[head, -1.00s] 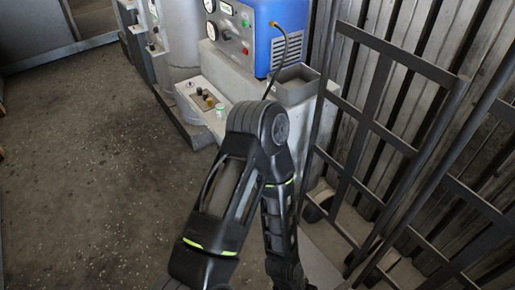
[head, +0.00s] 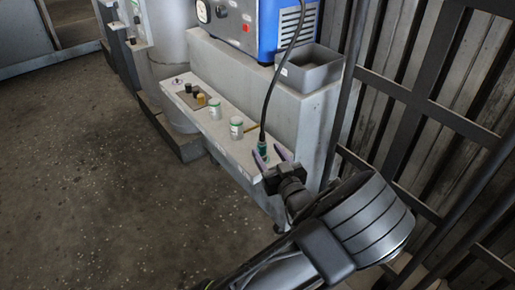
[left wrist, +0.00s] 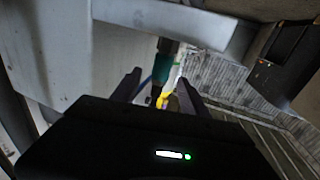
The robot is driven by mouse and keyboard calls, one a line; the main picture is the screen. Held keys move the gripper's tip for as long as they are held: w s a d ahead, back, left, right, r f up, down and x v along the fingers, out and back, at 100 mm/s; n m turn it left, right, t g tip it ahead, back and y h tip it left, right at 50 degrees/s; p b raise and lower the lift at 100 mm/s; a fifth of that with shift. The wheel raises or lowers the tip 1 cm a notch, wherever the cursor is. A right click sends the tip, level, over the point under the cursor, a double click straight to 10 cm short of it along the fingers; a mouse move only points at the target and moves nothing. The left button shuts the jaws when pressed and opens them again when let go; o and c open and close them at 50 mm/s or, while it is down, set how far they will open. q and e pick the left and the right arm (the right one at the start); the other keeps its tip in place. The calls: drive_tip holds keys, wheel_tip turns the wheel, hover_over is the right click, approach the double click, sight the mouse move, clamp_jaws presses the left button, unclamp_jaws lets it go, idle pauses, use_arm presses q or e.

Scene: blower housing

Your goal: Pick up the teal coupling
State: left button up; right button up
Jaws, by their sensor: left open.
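The teal coupling (head: 262,149) is at the lower end of a black hose, standing about upright at the near end of a pale ledge. My left gripper (head: 272,156) is open, with one finger on each side of the coupling in the head view. The left wrist view shows the teal coupling (left wrist: 163,66) ahead of the two spread fingers (left wrist: 157,89), roughly between them. No contact is visible. The coupling's lower end is partly hidden. My right gripper is not in view.
The pale ledge (head: 222,143) also carries white jars (head: 236,128) and small black and yellow parts (head: 202,99). A grey bin (head: 310,68) and a blue machine (head: 284,30) are above it. A dark metal frame (head: 410,98) stands close on the right. The floor at left is clear.

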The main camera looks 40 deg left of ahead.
use_arm(q)
drive_tip(key=shift+d, duration=0.15)
drive_tip(key=shift+x, duration=0.9)
drive_tip(key=shift+w+a, duration=0.1)
drive_tip(key=shift+a, duration=0.3)
drive_tip(key=shift+b, duration=0.3)
drive_tip(key=b+x, duration=0.1)
drive_tip(key=x, duration=0.4)
drive_tip(key=shift+a, duration=0.15)
drive_tip(key=shift+c, duration=0.3)
clamp_jaws()
